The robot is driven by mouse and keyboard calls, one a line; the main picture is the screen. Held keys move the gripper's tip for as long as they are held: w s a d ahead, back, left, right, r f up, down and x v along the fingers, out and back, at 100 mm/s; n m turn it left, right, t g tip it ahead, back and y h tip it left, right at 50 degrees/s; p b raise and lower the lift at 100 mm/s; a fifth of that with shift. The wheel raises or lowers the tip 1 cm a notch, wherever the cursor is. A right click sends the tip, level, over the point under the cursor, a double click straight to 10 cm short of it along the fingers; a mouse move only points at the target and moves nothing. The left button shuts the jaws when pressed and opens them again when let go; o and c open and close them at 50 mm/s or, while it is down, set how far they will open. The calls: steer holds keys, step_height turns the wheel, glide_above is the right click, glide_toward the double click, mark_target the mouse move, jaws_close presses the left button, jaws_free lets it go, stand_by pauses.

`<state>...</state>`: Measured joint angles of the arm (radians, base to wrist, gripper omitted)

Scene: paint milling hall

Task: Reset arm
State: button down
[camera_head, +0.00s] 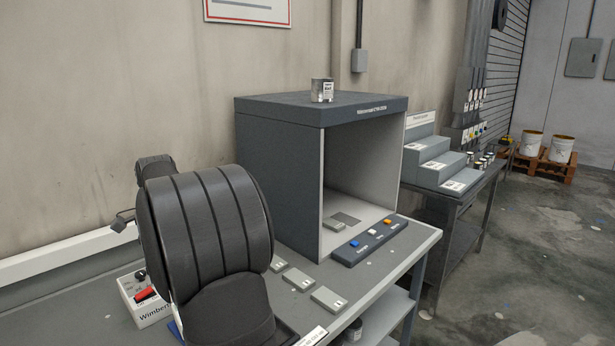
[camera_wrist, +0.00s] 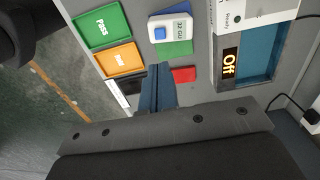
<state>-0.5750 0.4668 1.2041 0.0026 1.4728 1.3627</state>
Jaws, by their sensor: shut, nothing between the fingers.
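My gripper (camera_wrist: 156,90) shows in the wrist view, its two dark fingers together with nothing between them. It is above the grey bench top, beside a small red patch (camera_wrist: 184,75) and below a white and blue meter (camera_wrist: 170,30) reading "32 GU". A green "Pass" tray (camera_wrist: 101,25) and an orange tray (camera_wrist: 120,60) lie to its left. In the head view my black arm covers part of the bench and the gripper itself is hidden.
A grey light booth (camera_head: 280,170) stands on the bench, with a small can (camera_head: 322,90) on top and a button strip (camera_head: 370,241) in front. Flat grey tiles (camera_head: 328,299) lie near the bench edge. A white control box (camera_head: 146,299) is left of my arm. An "Off" display (camera_wrist: 231,65) is lit.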

step_height(320, 180, down, 6)
steer(key=r, duration=0.1)
step_height(320, 180, up, 9)
steer(key=shift+m+t+h, duration=0.3)
steer(key=shift+t+h, duration=0.1)
steer(key=shift+w+d+f, duration=0.3)
steer(key=shift+d+f, duration=0.1)
steer(key=shift+d, duration=0.2)
steer(key=shift+w+d+f, duration=0.25)
steer(key=shift+d+f, duration=0.2)
steer(key=shift+d, duration=0.1)
steer(key=shift+w+d+f, duration=0.3)
steer(key=shift+d+f, duration=0.1)
steer(key=shift+d, duration=0.2)
